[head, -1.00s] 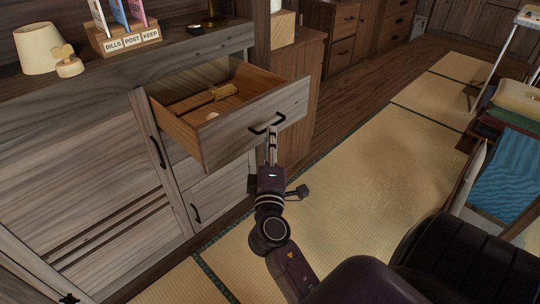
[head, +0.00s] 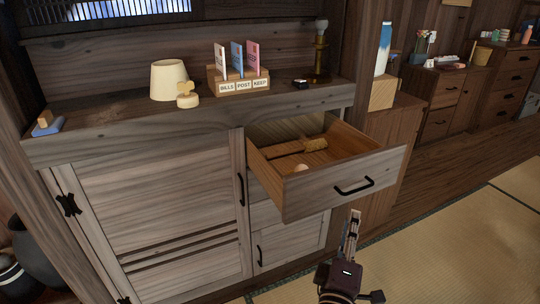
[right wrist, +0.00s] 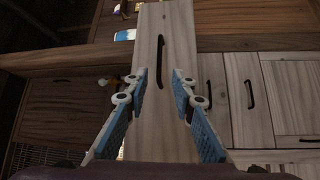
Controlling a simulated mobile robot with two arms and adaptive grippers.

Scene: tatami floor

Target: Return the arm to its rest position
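My right gripper (head: 354,218) is in the lower right of the head view, in front of and below the pulled-out drawer (head: 335,190). Its fingers (right wrist: 166,78) are spread apart in the right wrist view, with nothing between them. The drawer front (right wrist: 180,30) shows beyond them, and its black handle (right wrist: 160,55) is clear of the fingertips. The handle also shows in the head view (head: 354,187). My left gripper is in neither view.
The drawer juts out of a grey wooden cabinet (head: 150,200) and holds a wooden brush (head: 315,145). Open tatami floor (head: 440,255) lies to the right.

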